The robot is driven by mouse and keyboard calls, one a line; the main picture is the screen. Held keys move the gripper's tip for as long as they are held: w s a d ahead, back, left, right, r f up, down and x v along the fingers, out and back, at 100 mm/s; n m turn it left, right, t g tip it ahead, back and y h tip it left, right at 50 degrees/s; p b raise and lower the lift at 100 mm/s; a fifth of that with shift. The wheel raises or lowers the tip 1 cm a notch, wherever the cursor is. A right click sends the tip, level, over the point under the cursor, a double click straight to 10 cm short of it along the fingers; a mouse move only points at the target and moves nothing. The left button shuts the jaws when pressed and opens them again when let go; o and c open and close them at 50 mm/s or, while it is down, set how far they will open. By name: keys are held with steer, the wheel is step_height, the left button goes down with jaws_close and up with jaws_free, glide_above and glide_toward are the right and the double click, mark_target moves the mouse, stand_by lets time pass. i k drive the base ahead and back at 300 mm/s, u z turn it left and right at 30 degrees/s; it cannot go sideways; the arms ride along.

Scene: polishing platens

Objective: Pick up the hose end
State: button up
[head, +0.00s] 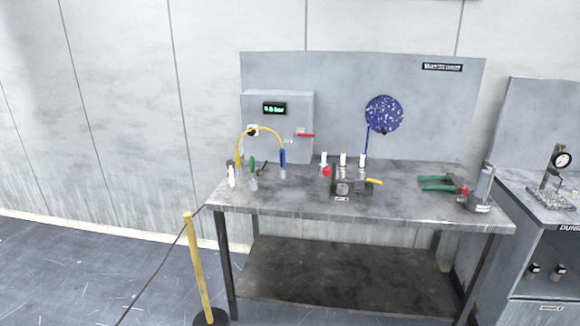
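A yellow hose (266,128) arches in front of the grey box on the back panel of the workbench. Its right side comes down to a blue end piece (283,158), which looks upright near the bench top. Its left side runs down behind small bottles, where its lower end is hard to make out. A thin blue line (367,140) also hangs from the speckled blue disc on the panel. I cannot tell from this distance whether either end is loose or seated. My gripper is not in view.
A yellow post (198,265) with a rope stands front left. Another bench with a gauge (562,160) is right. Floor left is open.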

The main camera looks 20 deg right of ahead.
mark_target(324, 164)
steer(key=z, duration=0.2)
steer(key=i, duration=1)
steer(key=u, duration=0.3)
